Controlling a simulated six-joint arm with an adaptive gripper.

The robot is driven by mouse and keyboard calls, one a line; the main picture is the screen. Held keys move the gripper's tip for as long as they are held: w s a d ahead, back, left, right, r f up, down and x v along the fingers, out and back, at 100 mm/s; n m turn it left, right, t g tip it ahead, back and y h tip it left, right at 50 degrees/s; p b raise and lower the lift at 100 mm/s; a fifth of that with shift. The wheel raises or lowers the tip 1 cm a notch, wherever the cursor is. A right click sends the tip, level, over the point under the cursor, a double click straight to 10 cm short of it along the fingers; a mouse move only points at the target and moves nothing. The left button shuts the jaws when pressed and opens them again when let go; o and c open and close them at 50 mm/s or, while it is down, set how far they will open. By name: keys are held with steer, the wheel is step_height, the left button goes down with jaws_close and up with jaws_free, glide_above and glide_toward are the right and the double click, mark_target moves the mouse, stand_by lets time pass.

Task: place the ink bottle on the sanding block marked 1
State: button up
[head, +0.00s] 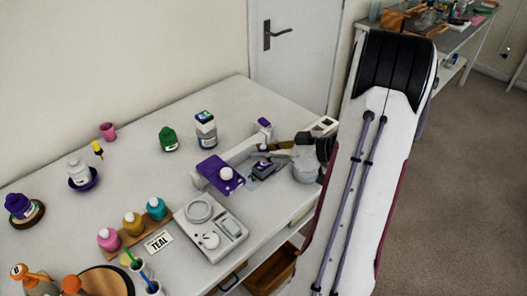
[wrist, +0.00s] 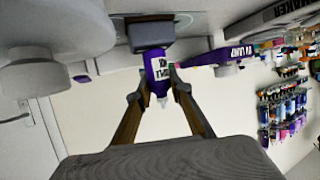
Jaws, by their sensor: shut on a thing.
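The wrist view is upside down, with the tabletop at its top edge. My gripper (wrist: 157,92) is shut on the ink bottle (wrist: 160,70), a small purple bottle with a white label and pale nozzle. Its base meets the dark grey sanding block (wrist: 150,34) in that view; whether it touches or hovers just off it I cannot tell. The bottle looks about upright. No number is readable on the block. In the head view my gripper (head: 270,148) is over the right part of the table, and its fingers and small dark items below are hard to separate.
A purple plate with a white knob (head: 226,173) stands left of my gripper. A pale grey device (head: 212,228) is in front. A green bottle (head: 168,139) and a white-and-dark bottle (head: 206,130) stand behind. Several paint bottles fill the left. The table's back middle is mostly clear.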

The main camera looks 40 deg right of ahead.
steer(key=shift+f, duration=0.1)
steer(key=o, duration=1)
steer(key=v, duration=1.2)
steer(key=shift+d, duration=0.1)
stand_by(0.4)
